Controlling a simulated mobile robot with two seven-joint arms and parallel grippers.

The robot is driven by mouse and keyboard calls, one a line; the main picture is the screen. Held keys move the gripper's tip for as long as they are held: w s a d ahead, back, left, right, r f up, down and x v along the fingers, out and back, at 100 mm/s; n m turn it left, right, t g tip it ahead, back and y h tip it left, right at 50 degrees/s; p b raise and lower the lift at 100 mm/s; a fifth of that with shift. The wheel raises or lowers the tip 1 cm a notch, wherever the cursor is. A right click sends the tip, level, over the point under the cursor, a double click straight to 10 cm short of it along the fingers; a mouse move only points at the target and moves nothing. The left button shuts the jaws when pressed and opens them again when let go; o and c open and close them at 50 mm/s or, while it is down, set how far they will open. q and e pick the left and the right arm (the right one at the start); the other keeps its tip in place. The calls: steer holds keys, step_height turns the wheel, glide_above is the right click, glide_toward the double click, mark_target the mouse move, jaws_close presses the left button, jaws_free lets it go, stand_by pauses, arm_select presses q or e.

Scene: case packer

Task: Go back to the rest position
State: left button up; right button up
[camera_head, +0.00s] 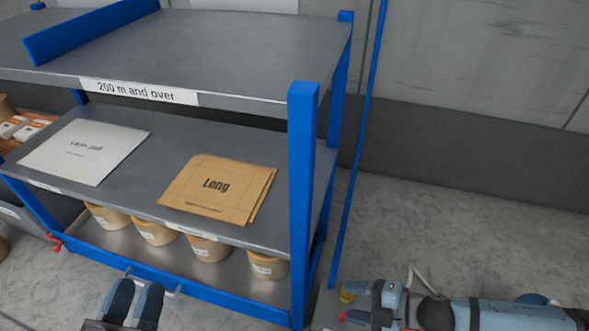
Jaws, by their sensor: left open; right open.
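My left gripper (134,299) shows at the bottom left, in front of the shelf's lower edge. Its two dark blue fingers point up in the picture with a narrow gap between them, open and empty. My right gripper (364,303) is at the bottom right, pointing left, beside the shelf's blue corner post. Its fingers are apart and nothing shows between them. My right arm lies along the bottom right; most of my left arm is out of view.
A blue-framed shelf (200,51) fills the left. Its middle level holds a white sheet (85,151) and a brown "Long" stack (218,190). Several tan tubs (209,248) stand below. A thin blue pole (361,140) stands right of the shelf. Floor (460,230) at right is clear.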

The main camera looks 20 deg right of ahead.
steer(key=a+r+m+t, duration=0.1)
steer(key=a+r+m, duration=0.2)
steer(key=r+m, duration=0.8)
steer(key=w+a+r+m+t+h, duration=0.1)
steer(key=w+a+r+m+t, duration=0.3)
steer(key=a+r+m+t, duration=0.6)
steer(key=s+d+r+n+g+h+p, duration=0.3)
steer(key=d+r+g+h+p, duration=0.3)
steer(key=p, duration=3.1)
steer(key=s+d+r+g, duration=0.1)
steer(key=d+g, duration=0.2)
steer(key=shift+r, duration=0.2)
arm_select(q)
steer(key=s+a+r+g+y, duration=0.3)
steer(key=a+r+g+y, duration=0.2)
steer(key=a+g+y, duration=0.1)
steer(key=shift+s+a+g, duration=0.4)
steer(key=shift+a+g, duration=0.2)
steer(key=shift+a, duration=0.3)
arm_select(e)
steer(key=shift+f, duration=0.2)
